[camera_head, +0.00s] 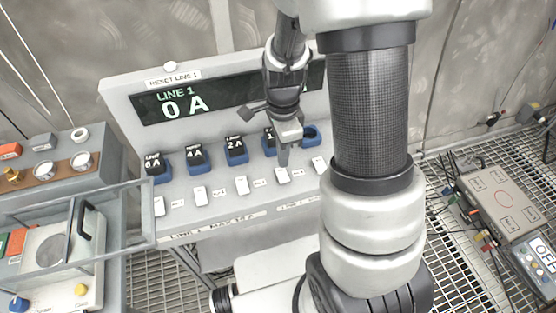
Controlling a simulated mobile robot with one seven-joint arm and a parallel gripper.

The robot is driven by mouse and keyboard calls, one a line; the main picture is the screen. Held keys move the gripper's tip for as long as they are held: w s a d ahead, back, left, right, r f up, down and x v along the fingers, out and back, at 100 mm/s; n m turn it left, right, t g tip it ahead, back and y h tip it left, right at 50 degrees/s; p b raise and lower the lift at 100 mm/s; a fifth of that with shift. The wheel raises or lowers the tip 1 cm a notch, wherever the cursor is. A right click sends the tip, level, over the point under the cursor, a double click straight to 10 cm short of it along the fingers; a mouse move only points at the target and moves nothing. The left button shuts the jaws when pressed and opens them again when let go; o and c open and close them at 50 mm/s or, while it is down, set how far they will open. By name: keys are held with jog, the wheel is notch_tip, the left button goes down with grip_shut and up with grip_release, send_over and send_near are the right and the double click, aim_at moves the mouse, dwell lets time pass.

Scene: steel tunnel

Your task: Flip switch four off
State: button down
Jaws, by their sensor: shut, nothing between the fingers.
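A grey console (122,98) carries a row of small white switches along its front. The fourth switch from the left (282,176) sits right below the tip of my gripper (284,160). My gripper is shut and empty, pointing down. I cannot tell whether its tip touches the switch or is just behind it. The first (159,206), second (200,196) and third (241,186) switches stand to the left, and another white switch (319,165) to the right. The switch positions are too small to read. A dark display (225,103) reads "LINE 1 0 A"; my arm covers part of it.
Black blocks marked with amperes, such as the "2 A" block (236,148), sit in blue holders behind the switches. An empty blue holder (311,134) is at the right. A bench with instruments (60,165) stands left. A grey box (503,203) lies right, over grating.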

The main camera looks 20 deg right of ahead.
aim_at(283, 178)
notch_tip(283, 178, up, 10)
jog(key=shift+w+f, duration=0.15)
jog(key=shift+w, duration=0.15)
jog(key=s+b, duration=0.1)
jog(key=b, duration=0.8)
jog(key=shift+a, duration=0.1)
jog(key=shift+f, duration=0.1)
jog(key=f+b, duration=0.1)
jog(key=f, duration=0.3)
jog(key=f+b, duration=0.1)
jog(key=f, duration=0.4)
jog(key=f+b, duration=0.1)
jog(key=f, duration=0.4)
jog(key=shift+s, duration=0.35)
